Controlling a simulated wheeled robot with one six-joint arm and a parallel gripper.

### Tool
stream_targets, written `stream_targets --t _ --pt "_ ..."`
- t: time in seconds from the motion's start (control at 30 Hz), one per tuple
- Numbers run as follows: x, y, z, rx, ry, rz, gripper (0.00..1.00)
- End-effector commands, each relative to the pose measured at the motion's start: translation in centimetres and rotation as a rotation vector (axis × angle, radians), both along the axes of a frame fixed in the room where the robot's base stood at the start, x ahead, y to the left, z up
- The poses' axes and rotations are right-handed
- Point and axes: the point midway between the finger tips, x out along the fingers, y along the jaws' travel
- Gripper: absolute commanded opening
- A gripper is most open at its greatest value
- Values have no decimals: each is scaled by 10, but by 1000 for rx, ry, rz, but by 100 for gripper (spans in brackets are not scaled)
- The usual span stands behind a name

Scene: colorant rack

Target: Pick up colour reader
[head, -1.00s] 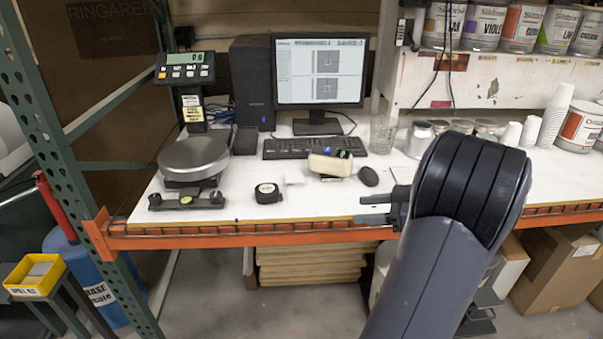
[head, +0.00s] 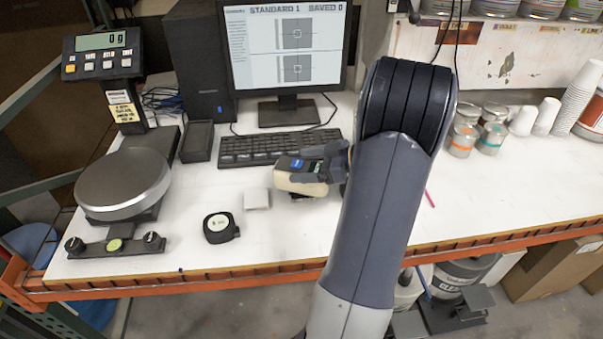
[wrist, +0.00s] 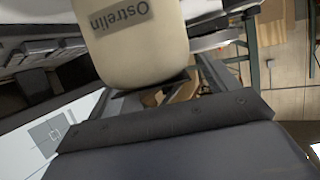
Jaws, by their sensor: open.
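The colour reader (head: 300,187) is a cream, rounded device with a dark top and a blue patch. It is on the white bench in front of the keyboard. My gripper (head: 325,165) is at its right end, with dark jaws open close beside it; my arm hides part of this area. In the wrist view the reader (wrist: 140,45) fills the upper middle, its cream body labelled "Ostrelin", just beyond the dark gripper edge. I cannot tell whether the jaws touch it.
A small white block (head: 256,199) and a black tape measure (head: 220,227) lie left of the reader. The keyboard (head: 270,148) and monitor (head: 285,55) are behind. A scale (head: 123,183) stands far left. Small tins (head: 462,140) stand right of my arm.

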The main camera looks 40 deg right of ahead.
Motion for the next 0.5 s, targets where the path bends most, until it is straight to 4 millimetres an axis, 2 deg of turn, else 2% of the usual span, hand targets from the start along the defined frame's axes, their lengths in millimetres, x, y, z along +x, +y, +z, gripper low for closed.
stream_targets --t 0.13,0.37,0.5 --pt "10 8 -4 0 0 1 82" --pt "11 8 -5 0 0 -1 82" --pt "11 8 -5 0 0 -1 71"
